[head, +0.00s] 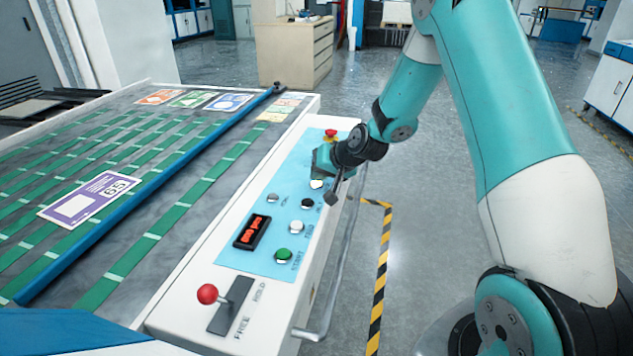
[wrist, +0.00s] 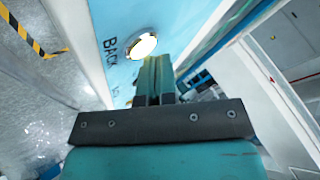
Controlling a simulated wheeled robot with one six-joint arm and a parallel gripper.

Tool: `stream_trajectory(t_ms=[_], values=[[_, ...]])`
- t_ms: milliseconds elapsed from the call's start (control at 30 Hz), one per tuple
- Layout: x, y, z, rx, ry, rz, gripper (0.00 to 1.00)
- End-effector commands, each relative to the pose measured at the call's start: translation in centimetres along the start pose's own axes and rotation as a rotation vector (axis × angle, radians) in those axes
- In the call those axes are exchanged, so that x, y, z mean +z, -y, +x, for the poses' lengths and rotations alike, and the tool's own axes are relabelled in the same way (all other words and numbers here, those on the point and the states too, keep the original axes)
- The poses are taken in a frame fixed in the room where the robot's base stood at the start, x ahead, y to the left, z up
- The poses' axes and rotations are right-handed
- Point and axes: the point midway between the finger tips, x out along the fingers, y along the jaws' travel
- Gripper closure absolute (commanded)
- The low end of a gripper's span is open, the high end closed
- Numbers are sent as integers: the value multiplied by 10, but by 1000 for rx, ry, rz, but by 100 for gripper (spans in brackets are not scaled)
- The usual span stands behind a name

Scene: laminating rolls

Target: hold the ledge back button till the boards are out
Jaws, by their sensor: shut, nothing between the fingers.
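The button marked BACK (wrist: 141,46) glows pale yellow-white in the wrist view; it also shows at the panel's far part in the head view (head: 316,184). My gripper (wrist: 157,62) is shut and empty, its fingertips at the button's lower edge; I cannot tell whether they press it. In the head view my gripper (head: 322,160) is over the far part of the blue panel. A purple-and-white board (head: 90,197) marked 65 lies flat on the green-strip belts, left of a long blue bar (head: 150,188), which may be the ledge.
The blue panel (head: 238,258) carries a red-digit display (head: 252,232), a green button (head: 283,255), a white button (head: 296,227) and a red knob (head: 330,133). A red-knobbed lever (head: 208,293) stands in front. A metal rail (head: 345,250) runs along the right side.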

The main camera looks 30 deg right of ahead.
Motion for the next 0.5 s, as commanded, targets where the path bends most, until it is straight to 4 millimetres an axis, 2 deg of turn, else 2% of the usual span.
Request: stream_trajectory(t_ms=[500], values=[[-9,9,-12,0,0,0,100]])
